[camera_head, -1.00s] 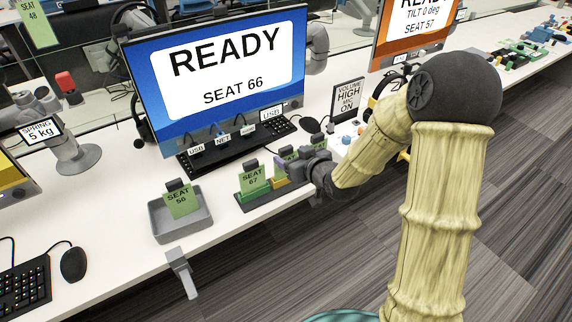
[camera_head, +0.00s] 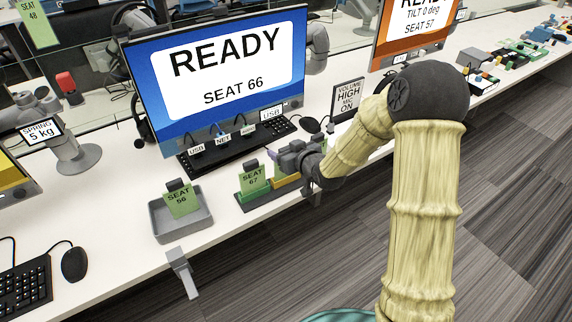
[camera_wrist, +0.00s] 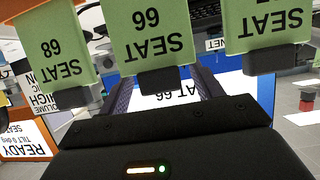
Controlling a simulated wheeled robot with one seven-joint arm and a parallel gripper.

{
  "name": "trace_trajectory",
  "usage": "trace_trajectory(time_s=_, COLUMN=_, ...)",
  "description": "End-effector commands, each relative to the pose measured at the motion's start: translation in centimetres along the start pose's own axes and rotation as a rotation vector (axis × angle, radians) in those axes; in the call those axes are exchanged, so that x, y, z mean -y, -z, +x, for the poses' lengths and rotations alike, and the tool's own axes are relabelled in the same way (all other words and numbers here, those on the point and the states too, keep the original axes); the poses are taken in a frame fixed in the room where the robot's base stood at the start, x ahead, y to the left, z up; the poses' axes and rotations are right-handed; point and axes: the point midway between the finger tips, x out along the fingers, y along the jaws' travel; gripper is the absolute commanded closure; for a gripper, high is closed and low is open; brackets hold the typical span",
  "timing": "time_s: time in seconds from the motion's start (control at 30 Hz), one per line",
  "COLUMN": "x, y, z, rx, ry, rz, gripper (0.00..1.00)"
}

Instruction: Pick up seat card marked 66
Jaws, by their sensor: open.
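The seat card marked 66 (camera_wrist: 149,30) is green with a dark grip block (camera_wrist: 159,80). It shows upside down in the middle of the wrist view, between cards marked 68 (camera_wrist: 56,52) and, at right, one partly cut off (camera_wrist: 265,24). My gripper (camera_wrist: 165,88) is open, its two dark fingers on either side of the card 66 block; I cannot tell if they touch it. In the head view my gripper (camera_head: 277,158) is over the card rack, hiding most of its cards. The card marked 67 (camera_head: 252,178) stands at the rack's left end.
A grey tray (camera_head: 160,226) holding a card marked 56 (camera_head: 182,201) stands left of the rack. A keyboard (camera_head: 205,157) and a monitor reading READY SEAT 66 (camera_head: 222,75) are behind. A sign reading VOLUME HIGH (camera_head: 348,97) stands to the right. The desk edge is in front.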

Motion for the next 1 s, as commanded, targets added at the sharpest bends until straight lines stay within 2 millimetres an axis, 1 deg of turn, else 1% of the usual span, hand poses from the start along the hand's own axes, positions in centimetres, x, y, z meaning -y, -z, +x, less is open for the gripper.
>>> trace_trajectory(time_s=0.1, x=0.0, y=0.0, z=0.0, rx=0.0, ry=0.0, rz=0.0, gripper=0.35)
trace_trajectory(time_s=0.13, x=0.0, y=0.0, z=0.0, rx=0.0, ry=0.0, rz=0.0, gripper=0.38)
trace_trajectory(time_s=0.27, x=0.0, y=0.0, z=0.0, rx=0.0, ry=0.0, rz=0.0, gripper=0.64)
trace_trajectory(time_s=0.3, x=0.0, y=0.0, z=0.0, rx=0.0, ry=0.0, rz=0.0, gripper=0.72)
trace_trajectory(time_s=0.37, x=0.0, y=0.0, z=0.0, rx=0.0, ry=0.0, rz=0.0, gripper=0.84)
trace_trajectory(time_s=0.4, x=0.0, y=0.0, z=0.0, rx=0.0, ry=0.0, rz=0.0, gripper=0.92)
trace_trajectory(time_s=0.43, x=0.0, y=0.0, z=0.0, rx=0.0, ry=0.0, rz=0.0, gripper=0.94)
trace_trajectory(time_s=0.63, x=0.0, y=0.1, z=0.0, rx=-0.001, ry=0.0, rz=0.0, gripper=0.95)
trace_trajectory(time_s=0.77, x=0.0, y=0.7, z=-0.3, rx=-0.002, ry=0.0, rz=-0.001, gripper=0.95)
trace_trajectory(time_s=0.87, x=0.0, y=1.9, z=-0.8, rx=-0.004, ry=-0.001, rz=-0.002, gripper=0.95)
trace_trajectory(time_s=1.0, x=-0.1, y=4.4, z=-1.8, rx=-0.005, ry=-0.003, rz=-0.003, gripper=0.95)
